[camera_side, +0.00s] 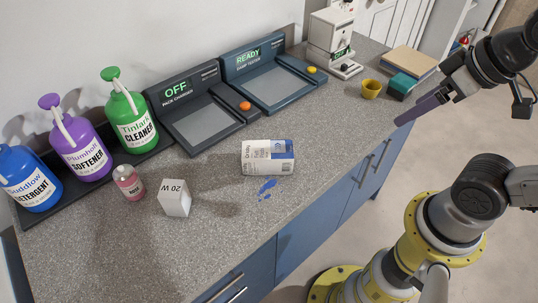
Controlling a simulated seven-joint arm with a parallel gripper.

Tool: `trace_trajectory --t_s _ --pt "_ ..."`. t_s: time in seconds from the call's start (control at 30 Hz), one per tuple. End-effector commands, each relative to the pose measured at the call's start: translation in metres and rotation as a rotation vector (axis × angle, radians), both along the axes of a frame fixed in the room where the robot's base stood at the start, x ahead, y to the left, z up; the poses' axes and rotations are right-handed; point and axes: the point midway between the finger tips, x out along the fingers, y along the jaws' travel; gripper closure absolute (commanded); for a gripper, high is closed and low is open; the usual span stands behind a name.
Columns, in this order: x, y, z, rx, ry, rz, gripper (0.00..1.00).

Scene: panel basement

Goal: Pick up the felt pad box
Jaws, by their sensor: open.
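A white and blue box (267,157) with small printed text lies on the grey speckled counter near its middle; it looks like the felt pad box, though the print is too small to read surely. My gripper (404,119), with purple fingers, is at the right, above the counter's front edge and well apart from the box. It is open, and nothing shows between its fingers.
A white 20 W box (174,198) and a pink bottle (128,182) stand left of the box. Blue spots (267,188) mark the counter before it. Two panel devices (201,110) stand behind. A yellow cup (371,89) and a teal box (402,84) are at right.

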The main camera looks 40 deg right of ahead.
Motion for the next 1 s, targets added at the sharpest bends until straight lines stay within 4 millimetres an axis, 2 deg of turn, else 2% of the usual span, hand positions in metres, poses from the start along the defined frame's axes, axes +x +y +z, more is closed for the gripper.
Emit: trace_trajectory --t_s 0.27,0.37,0.7,0.87,1.0 --pt "0.000 0.000 0.000 0.000 0.000 0.000 0.13" --pt "0.000 0.000 0.000 0.000 0.000 0.000 0.00" --pt "-0.001 0.000 0.002 -0.025 0.009 0.046 0.00" --pt "0.021 0.002 0.035 -0.071 0.004 0.145 0.00" --pt "0.058 0.013 0.058 -0.109 0.054 0.274 0.00"
